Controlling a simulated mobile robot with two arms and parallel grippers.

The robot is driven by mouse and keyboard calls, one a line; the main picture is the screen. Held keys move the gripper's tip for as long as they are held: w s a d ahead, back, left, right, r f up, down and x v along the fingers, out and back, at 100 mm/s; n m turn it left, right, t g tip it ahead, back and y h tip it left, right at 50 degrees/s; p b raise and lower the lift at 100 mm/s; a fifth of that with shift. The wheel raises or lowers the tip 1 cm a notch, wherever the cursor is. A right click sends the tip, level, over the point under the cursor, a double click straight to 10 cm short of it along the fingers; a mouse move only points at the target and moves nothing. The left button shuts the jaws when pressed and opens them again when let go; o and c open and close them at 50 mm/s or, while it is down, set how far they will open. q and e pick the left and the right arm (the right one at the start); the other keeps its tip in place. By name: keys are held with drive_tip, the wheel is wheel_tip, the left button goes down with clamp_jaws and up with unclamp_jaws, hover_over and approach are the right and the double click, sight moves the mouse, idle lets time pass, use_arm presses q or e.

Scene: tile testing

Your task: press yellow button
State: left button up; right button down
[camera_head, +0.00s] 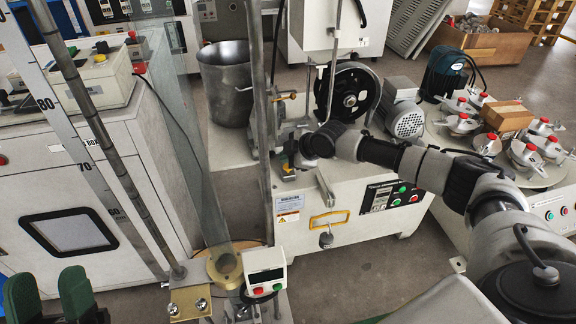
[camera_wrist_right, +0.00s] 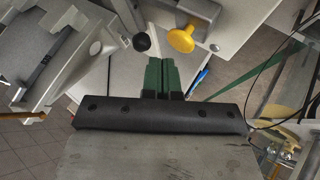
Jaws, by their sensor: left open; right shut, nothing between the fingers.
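A round yellow button (camera_wrist_right: 181,39) shows in the right wrist view, on a grey block beyond my right gripper. My right gripper (camera_wrist_right: 161,62) has its two green fingers shut together and empty. The button lies ahead and slightly right of the fingertips in that view, with a visible gap in the picture. In the head view my right arm reaches in from the right to the middle machine, and its fingers are hard to make out there. My left gripper (camera_head: 48,292) is at the bottom left of the head view, its green fingers apart and empty.
A black round knob (camera_wrist_right: 142,42) sits left of the yellow button. In the head view, the middle machine carries a black wheel (camera_head: 350,100) and a motor (camera_head: 404,112). A metal bucket (camera_head: 226,80) stands behind. A small box with red and green buttons (camera_head: 266,275) stands in front.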

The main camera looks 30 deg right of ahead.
drive_tip(key=shift+f, duration=0.3)
